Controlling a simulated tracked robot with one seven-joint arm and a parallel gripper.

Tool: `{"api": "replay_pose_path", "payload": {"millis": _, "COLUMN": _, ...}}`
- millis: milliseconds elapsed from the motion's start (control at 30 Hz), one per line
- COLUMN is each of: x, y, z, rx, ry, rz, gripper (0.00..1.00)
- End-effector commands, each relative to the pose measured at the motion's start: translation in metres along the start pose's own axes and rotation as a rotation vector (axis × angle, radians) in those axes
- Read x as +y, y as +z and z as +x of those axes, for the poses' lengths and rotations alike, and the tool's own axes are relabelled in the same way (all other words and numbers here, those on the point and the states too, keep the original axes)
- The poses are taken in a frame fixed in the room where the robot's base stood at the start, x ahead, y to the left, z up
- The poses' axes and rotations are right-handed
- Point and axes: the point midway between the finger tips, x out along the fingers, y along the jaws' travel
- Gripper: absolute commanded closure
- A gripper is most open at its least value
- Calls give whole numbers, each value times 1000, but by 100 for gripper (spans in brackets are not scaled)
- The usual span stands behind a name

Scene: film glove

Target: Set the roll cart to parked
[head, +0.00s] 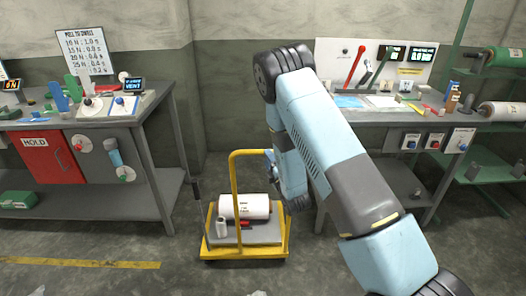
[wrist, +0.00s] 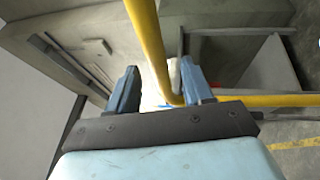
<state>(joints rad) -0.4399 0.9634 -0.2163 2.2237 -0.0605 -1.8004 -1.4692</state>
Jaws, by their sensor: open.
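The roll cart (head: 247,251) stands on the floor between the two benches. My gripper (head: 270,160) is near the top bar of the handle, mostly hidden by my arm. In the wrist view my gripper (wrist: 160,85) is open, and a bend of the yellow handle (wrist: 152,45) shows between its fingers. I cannot tell whether they touch.
The left bench (head: 150,103) has a red HOLD door (head: 47,158) and a lower shelf. The right bench (head: 340,117) carries a lever panel (head: 375,65). A green rack (head: 490,100) stands far right. A yellow floor line (head: 80,263) lies front left. Floor left of the cart is clear.

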Motion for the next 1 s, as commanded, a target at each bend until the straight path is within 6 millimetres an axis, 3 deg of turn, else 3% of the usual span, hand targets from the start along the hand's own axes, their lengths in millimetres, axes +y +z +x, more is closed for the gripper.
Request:
{"api": "replay_pose_path", "payload": {"millis": 200, "x": 1, "y": 0, "z": 36, "rx": 0, "ry": 2, "rz": 0, "gripper": 49}}
{"api": "replay_pose_path", "payload": {"millis": 400, "x": 0, "y": 0, "z": 56, "rx": 0, "ry": 2, "rz": 0, "gripper": 49}}
{"api": "replay_pose_path", "payload": {"millis": 800, "x": 0, "y": 0, "z": 62, "rx": 0, "ry": -1, "rz": 0, "gripper": 49}}
{"api": "replay_pose_path", "payload": {"millis": 1000, "x": 0, "y": 0, "z": 62, "rx": 0, "ry": 0, "rz": 0, "gripper": 68}}
